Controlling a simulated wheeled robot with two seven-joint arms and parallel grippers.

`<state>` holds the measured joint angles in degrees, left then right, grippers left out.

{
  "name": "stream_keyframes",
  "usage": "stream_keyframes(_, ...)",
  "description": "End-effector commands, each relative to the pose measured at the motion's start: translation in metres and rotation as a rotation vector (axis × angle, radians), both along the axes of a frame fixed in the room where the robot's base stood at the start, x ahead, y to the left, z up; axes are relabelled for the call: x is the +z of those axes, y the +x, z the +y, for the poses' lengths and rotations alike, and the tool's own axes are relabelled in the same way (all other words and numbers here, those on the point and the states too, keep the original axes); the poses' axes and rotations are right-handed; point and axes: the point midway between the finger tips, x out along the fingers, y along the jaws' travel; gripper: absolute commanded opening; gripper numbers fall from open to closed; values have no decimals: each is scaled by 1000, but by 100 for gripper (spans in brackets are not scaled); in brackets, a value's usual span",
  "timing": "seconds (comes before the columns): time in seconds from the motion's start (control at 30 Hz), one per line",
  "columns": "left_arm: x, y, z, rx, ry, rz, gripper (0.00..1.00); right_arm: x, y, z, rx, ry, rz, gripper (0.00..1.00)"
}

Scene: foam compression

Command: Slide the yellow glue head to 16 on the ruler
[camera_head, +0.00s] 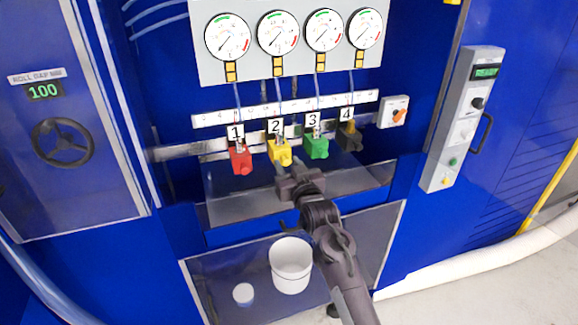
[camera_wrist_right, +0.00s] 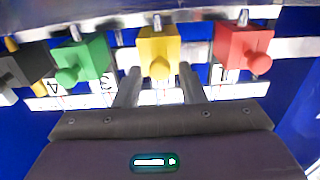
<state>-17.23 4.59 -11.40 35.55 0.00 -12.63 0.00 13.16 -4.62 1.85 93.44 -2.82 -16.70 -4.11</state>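The yellow glue head (camera_head: 279,154), under label 2, hangs on a metal rail between the red head (camera_head: 241,158) and the green head (camera_head: 316,147). The white ruler strip (camera_head: 215,118) runs above the heads; its numbers are too small to read. My right gripper (camera_head: 283,168) is just below and in front of the yellow head. In the right wrist view, its two fingers (camera_wrist_right: 160,82) are spread, with the yellow head (camera_wrist_right: 158,45) between and just beyond their tips. Contact cannot be told. My left gripper is not in view.
A black head (camera_head: 349,136) hangs right of the green one. Gauges (camera_head: 278,33) with hoses are above. A switch box (camera_head: 394,112) is right of the ruler.

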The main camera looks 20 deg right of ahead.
Motion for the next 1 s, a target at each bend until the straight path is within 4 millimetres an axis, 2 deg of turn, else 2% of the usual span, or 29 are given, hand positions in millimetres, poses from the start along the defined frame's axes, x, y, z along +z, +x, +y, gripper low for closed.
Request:
stream_keyframes(0.03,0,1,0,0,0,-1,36,0,0,0,0,0,0,29)
stream_keyframes(0.27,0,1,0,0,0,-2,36,0,0,0,0,0,0,0)
stream_keyframes(0.5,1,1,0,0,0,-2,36,0,0,2,1,0,0,0)
stream_keyframes(0.7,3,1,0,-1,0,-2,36,1,-1,25,3,1,0,0)
stream_keyframes(0.93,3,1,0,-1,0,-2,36,0,-1,26,1,0,0,0)
stream_keyframes(0.97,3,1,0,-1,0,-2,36,0,-1,26,1,-1,0,22)
stream_keyframes(1.0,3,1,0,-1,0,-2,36,0,-1,26,1,-1,0,28)
